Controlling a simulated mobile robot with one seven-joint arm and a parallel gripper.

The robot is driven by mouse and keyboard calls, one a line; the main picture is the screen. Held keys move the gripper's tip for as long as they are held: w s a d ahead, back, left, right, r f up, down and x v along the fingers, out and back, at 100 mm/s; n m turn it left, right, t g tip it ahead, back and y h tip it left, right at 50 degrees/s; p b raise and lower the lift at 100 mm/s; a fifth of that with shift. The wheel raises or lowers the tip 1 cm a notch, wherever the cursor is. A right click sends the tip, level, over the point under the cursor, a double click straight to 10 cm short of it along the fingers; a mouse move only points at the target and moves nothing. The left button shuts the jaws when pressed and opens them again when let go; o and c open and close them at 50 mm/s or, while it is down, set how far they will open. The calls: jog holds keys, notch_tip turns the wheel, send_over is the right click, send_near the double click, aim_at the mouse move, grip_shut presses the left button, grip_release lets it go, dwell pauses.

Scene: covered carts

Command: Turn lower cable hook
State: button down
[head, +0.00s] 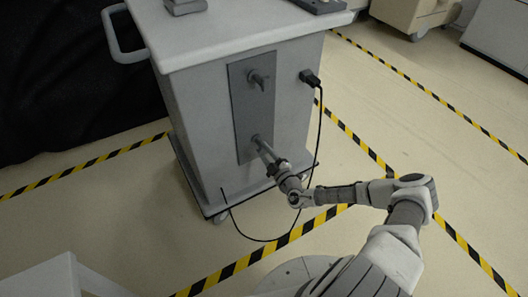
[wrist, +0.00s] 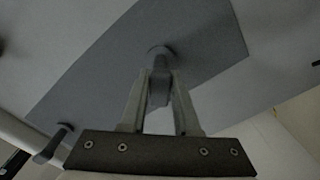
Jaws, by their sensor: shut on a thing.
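The cart (head: 190,110) has a dark grey panel (head: 243,105) on its side with two cable hooks. The upper hook (head: 258,79) is free and also shows at the lower left of the wrist view (wrist: 53,143). The lower hook (wrist: 159,80) is between the fingers of my gripper (wrist: 160,95), which is shut on it. In the head view my gripper (head: 262,146) reaches the lower part of the panel and largely hides the lower hook.
A black plug (head: 310,78) sits in the cart's side right of the panel. Its cable (head: 318,130) hangs down and loops near the floor, passing by my arm. A handle (head: 112,35) juts from the cart's left. Yellow-black tape (head: 355,140) marks the floor.

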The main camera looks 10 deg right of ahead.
jog(key=m+b, duration=0.1)
jog(key=m, duration=0.4)
jog(key=shift+m, duration=0.3)
jog(key=shift+d+m+b, duration=0.15)
jog(key=shift+m+b, duration=0.5)
jog(key=shift+m, duration=1.35)
jog(key=shift+r, duration=0.1)
jog(key=c, duration=0.6)
grip_release()
jog(key=shift+c, duration=0.2)
